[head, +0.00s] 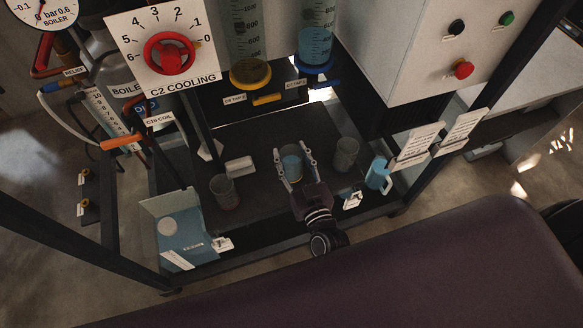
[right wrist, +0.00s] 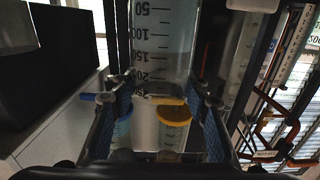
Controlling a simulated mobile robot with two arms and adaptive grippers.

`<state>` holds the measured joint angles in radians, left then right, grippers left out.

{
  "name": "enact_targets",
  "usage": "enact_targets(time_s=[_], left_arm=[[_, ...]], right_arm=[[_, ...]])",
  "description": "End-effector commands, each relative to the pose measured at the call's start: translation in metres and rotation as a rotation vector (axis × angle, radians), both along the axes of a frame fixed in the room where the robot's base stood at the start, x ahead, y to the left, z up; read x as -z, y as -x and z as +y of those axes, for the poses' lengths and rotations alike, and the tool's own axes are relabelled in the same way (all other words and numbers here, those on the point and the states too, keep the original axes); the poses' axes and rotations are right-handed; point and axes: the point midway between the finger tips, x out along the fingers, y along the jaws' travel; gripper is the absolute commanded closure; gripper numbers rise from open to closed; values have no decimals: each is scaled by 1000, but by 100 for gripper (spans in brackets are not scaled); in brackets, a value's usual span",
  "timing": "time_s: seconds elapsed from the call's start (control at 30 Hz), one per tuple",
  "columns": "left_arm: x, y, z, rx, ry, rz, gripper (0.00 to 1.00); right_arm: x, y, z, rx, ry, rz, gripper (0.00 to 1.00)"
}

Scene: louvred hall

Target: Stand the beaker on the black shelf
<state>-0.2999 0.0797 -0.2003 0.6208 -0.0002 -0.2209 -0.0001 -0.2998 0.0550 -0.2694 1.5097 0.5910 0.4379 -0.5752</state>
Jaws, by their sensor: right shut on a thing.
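My right gripper (head: 293,153) reaches over the black shelf (head: 262,205) from the front. It is shut on a clear beaker (head: 291,166) with blue-looking contents, one finger on each side. In the right wrist view the graduated beaker (right wrist: 165,45) shows between the two fingers (right wrist: 158,110), its printed scale upside down. The beaker looks upright from above. I cannot tell whether its base touches the shelf or hangs above it. My left gripper is not in view.
A clear vessel (head: 346,153) stands right of the gripper and another (head: 224,191) to the left. A light-blue mug (head: 377,173) is at the right edge, a blue box (head: 183,235) at front left. Tall columns (head: 316,45) and a dial panel (head: 160,50) are behind.

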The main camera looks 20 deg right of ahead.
Motion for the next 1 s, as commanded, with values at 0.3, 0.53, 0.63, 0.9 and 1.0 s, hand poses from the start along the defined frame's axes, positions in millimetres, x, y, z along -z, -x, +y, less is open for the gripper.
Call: enact_targets(time_s=[0.3, 0.53, 0.63, 0.9, 1.0], left_arm=[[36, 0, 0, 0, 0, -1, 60], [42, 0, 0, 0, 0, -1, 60], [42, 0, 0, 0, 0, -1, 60], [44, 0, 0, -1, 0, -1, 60], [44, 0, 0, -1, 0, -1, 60]], right_arm=[[35, 0, 0, 0, -1, -2, 100], [40, -1, 0, 1, -1, -3, 100], [40, 0, 0, 1, -1, -3, 100], [44, 0, 0, 1, -1, -1, 52], [44, 0, 0, 1, -1, -1, 41]])
